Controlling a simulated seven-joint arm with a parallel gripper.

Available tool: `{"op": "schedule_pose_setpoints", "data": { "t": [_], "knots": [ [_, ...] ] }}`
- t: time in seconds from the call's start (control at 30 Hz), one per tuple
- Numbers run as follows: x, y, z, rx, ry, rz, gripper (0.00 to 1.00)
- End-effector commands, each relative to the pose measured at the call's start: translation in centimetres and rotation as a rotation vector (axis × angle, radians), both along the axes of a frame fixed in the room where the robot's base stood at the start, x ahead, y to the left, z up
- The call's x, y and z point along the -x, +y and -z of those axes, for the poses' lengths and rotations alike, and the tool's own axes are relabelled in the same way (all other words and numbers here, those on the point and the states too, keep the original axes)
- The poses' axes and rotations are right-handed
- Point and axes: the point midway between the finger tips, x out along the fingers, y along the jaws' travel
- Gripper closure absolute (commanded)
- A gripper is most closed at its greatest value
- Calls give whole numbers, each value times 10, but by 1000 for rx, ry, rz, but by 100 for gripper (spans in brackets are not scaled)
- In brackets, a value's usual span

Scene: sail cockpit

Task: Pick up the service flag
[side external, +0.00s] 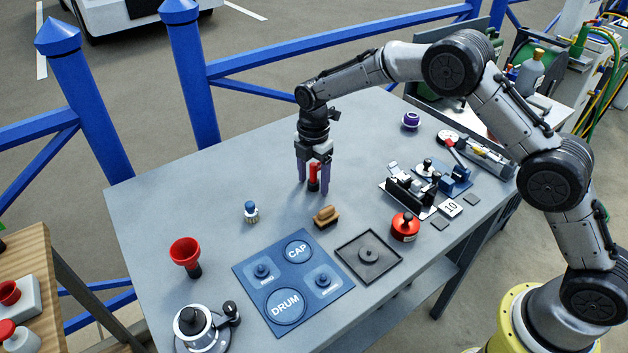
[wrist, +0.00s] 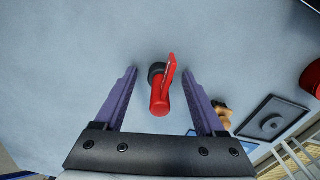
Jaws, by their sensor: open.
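The service flag, as far as I can tell, is the small red piece (side external: 313,177) with a black base standing on the grey table. In the wrist view the red flag (wrist: 161,98) shows a red cylinder, a thin red plate and a round black end. My gripper (side external: 313,188) points down over it, with its purple fingers on either side. In the wrist view my gripper (wrist: 159,72) is open, with visible gaps between the red piece and both fingers. Part of the piece is hidden by a finger in the side view.
A wooden-handled brush (side external: 326,217) and a blue-topped piece (side external: 251,211) are nearby. A blue CAP/DRUM mat (side external: 294,276), black tray (side external: 369,257), red round piece (side external: 405,227) and red funnel (side external: 186,254) sit toward the front. The table behind my gripper is mostly clear.

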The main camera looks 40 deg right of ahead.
Motion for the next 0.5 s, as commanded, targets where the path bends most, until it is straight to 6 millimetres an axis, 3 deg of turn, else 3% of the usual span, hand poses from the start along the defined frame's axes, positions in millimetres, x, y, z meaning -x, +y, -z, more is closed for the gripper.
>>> {"op": "schedule_pose_setpoints", "data": {
  "t": [0.07,0.4,0.47,0.5],
  "knots": [
    [0,0,0,0,0,0,30],
    [0,0,0,0,1,0,91],
    [0,0,0,0,1,0,100],
    [0,0,0,0,1,0,100]
  ]
}}
